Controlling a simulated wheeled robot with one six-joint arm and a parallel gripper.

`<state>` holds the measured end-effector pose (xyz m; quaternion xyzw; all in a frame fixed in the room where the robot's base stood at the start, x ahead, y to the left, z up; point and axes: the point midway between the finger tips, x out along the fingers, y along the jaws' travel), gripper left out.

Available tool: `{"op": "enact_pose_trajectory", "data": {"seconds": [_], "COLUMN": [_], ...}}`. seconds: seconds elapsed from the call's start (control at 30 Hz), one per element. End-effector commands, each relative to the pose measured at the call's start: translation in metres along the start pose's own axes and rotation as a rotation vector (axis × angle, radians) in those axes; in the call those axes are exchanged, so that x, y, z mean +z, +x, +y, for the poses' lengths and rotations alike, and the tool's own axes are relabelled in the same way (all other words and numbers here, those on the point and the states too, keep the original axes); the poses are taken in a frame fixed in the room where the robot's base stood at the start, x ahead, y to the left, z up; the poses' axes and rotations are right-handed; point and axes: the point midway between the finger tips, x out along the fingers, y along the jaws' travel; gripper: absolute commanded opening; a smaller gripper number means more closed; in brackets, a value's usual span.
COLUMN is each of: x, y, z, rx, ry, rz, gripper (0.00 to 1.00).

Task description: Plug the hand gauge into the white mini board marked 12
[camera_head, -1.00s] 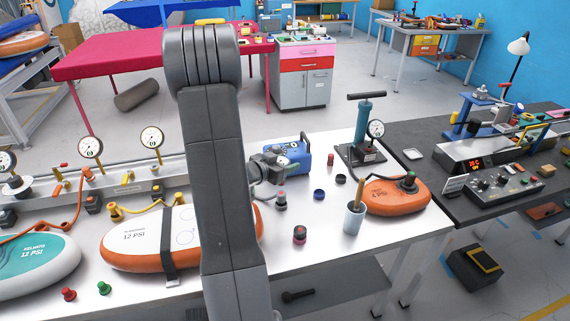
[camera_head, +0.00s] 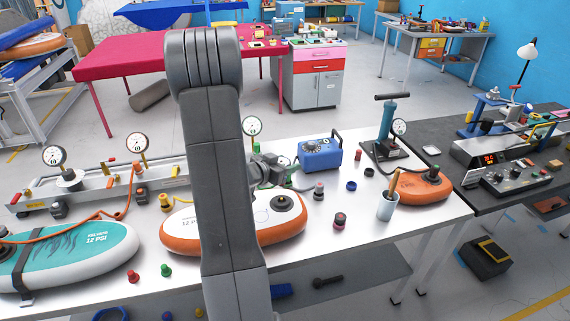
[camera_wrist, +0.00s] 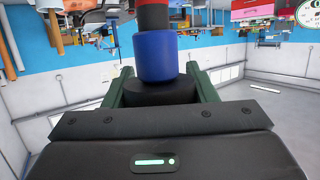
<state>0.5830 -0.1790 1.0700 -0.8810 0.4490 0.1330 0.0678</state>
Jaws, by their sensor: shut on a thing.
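The white mini board (camera_head: 185,213) with an orange edge lies on the bench behind my arm. Its 12 PSI print is partly hidden. Its black valve (camera_head: 282,202) shows right of my arm. My gripper (camera_head: 277,176) is above the board's far side, left of the blue pump box. In the wrist view, its green fingers (camera_wrist: 167,88) are shut on the hand gauge (camera_wrist: 156,56), a column with black, blue and red sections. The gauge's far end is cut off at the top. In the head view it cannot be made out clearly.
A teal and white board (camera_head: 75,250), also marked 12 PSI, lies left. A manifold with dial gauges (camera_head: 137,142) runs along the back. The blue box (camera_head: 320,154), loose caps (camera_head: 340,220), a cup (camera_head: 387,206) and an orange board (camera_head: 418,187) stand right.

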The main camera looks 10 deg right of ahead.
Motion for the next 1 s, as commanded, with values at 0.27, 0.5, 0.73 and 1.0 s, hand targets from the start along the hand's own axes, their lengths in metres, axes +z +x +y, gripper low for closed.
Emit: {"op": "enact_pose_trajectory", "data": {"seconds": [0.27, 0.5, 0.73, 1.0], "x": [0.016, 0.038, 0.053, 0.055], "y": [0.005, 0.012, 0.017, 0.017], "z": [0.0, 0.0, 0.0, 0.0], "rx": [0.001, 0.001, 0.0, 0.0], "ry": [0.0, -0.001, 0.0, 0.0], "rz": [0.0, 0.0, 0.001, 0.001], "gripper": [0.26, 0.26, 0.26, 0.26]}}
